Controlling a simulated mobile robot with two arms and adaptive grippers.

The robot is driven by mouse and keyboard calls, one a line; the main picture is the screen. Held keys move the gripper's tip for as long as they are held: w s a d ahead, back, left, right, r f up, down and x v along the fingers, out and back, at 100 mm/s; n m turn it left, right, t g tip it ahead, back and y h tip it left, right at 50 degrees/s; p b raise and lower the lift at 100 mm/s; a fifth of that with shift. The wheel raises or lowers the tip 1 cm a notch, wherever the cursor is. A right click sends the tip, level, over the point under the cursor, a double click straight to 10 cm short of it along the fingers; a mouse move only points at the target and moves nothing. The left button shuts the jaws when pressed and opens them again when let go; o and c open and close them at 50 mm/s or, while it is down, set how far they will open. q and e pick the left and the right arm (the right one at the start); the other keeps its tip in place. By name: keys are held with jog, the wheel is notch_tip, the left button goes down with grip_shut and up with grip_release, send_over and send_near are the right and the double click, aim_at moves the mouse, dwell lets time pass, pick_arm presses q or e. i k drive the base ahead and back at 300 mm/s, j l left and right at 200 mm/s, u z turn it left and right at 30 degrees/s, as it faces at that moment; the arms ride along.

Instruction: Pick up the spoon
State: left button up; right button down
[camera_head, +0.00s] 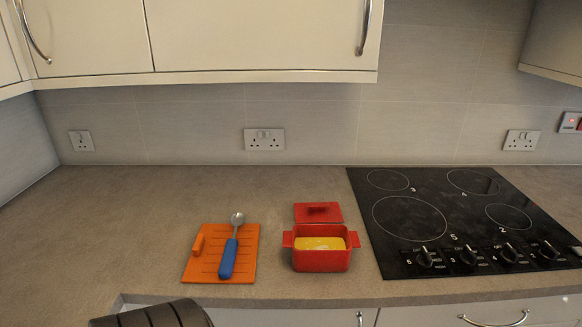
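The spoon (229,257) has a blue handle and a silver metal bowl. It lies on an orange cutting board (208,270) on the counter, with its bowl pointing to the back and its handle toward the front edge. Nothing covers the spoon. Neither of my grippers shows in the head view. A dark rounded shape at the bottom left edge may be part of my own body; no fingers show on it.
A red pot (322,262) with yellow contents stands right of the board, its red lid (330,212) behind it. A black hob (430,215) is farther right. Cabinets (250,35) hang above the back. The counter (110,220) left of the board is clear.

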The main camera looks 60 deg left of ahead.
aim_at(227, 264)
jog(key=u, duration=2.15)
